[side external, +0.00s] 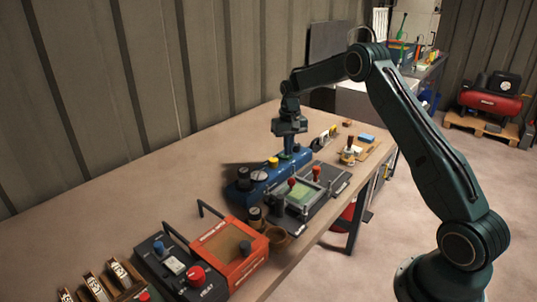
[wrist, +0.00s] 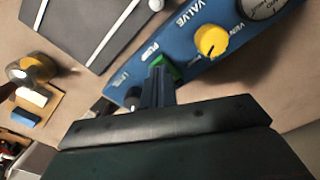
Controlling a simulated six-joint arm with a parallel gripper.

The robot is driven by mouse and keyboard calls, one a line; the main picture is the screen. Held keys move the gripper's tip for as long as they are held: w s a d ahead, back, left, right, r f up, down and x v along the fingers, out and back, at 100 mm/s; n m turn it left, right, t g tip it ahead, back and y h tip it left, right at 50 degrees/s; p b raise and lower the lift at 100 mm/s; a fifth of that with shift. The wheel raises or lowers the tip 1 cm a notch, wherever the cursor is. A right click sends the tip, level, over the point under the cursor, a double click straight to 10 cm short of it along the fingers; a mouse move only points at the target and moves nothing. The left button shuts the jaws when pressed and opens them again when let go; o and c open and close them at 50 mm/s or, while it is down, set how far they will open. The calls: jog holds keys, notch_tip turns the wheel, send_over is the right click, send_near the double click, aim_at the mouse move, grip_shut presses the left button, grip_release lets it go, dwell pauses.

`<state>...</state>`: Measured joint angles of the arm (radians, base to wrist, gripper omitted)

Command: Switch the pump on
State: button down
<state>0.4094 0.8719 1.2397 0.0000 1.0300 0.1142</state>
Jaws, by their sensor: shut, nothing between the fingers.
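The blue control unit (side external: 258,183) stands on the bench. In the wrist view its blue panel (wrist: 185,58) carries a yellow valve knob (wrist: 211,40), a partly cut-off round gauge (wrist: 262,5) and a green switch (wrist: 167,68) beside what reads as "PUMP". My gripper (wrist: 158,68) is shut and empty, pointing down, with its fingertips at the green switch and partly hiding it. I cannot tell if they touch it, or how the switch is set. The side view shows my gripper (side external: 288,155) low over the unit's far end. A dark knob (wrist: 134,98) sits beyond the switch.
A dark fixture (side external: 325,190) with red-knobbed clamps lies close in front of the unit. An orange box (side external: 235,256) and a black device with a red knob (side external: 196,276) stand nearer the camera. A wooden board (side external: 362,154) lies beyond. The bench behind the unit is clear.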

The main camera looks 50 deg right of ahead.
jog(key=shift+f, duration=0.6)
dwell(0.6)
jog(key=shift+r, duration=0.1)
jog(key=shift+r, duration=3.4)
jog(key=shift+r, duration=0.1)
